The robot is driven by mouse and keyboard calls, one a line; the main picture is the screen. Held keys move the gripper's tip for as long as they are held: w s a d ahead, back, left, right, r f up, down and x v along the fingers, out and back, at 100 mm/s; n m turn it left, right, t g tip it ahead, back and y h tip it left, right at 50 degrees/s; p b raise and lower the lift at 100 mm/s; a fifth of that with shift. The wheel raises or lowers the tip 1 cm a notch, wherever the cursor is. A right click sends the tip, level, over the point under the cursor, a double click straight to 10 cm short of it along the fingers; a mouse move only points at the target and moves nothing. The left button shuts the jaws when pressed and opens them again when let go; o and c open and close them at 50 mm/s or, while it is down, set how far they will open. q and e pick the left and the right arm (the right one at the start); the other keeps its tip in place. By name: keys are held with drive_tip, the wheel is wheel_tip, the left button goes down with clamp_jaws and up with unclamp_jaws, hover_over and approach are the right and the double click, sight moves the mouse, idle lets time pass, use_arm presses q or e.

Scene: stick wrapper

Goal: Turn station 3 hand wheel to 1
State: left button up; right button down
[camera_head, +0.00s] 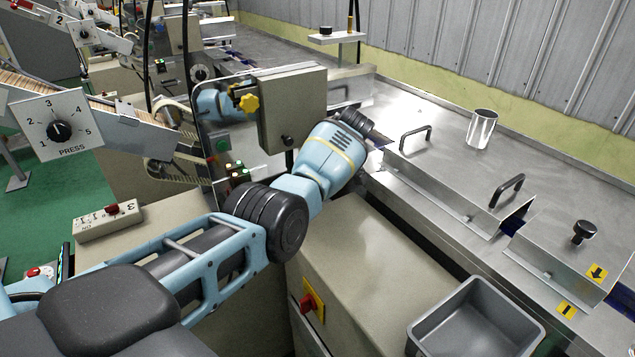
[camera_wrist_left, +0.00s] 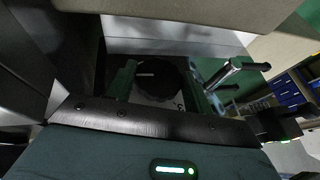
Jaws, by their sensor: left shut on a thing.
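In the left wrist view a round black hand wheel (camera_wrist_left: 158,72) with a white pointer line sits on a pale plate with small dark marks, too small to read surely. My left gripper (camera_wrist_left: 160,84) has one finger on each side of the wheel and is shut on it. In the head view my left arm reaches past a grey box to the machine; its fingers and the wheel are hidden there behind my wrist. My right gripper is in neither view. I cannot see a station number at this wheel.
Another dial marked PRESS (camera_head: 60,130), numbered 1 to 5, is at the left. A grey box (camera_head: 293,108) with a yellow knob stands close to my left forearm. A grey bin (camera_head: 428,336), a metal cup (camera_head: 482,128) and covers with black handles (camera_head: 507,190) are at the right.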

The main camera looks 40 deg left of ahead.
use_arm(q)
drive_tip(key=o, duration=1)
drive_tip(key=shift+c, duration=0.2)
drive_tip(key=v, duration=0.7)
drive_tip(key=shift+d+r, duration=0.2)
drive_tip(key=shift+r, duration=0.15)
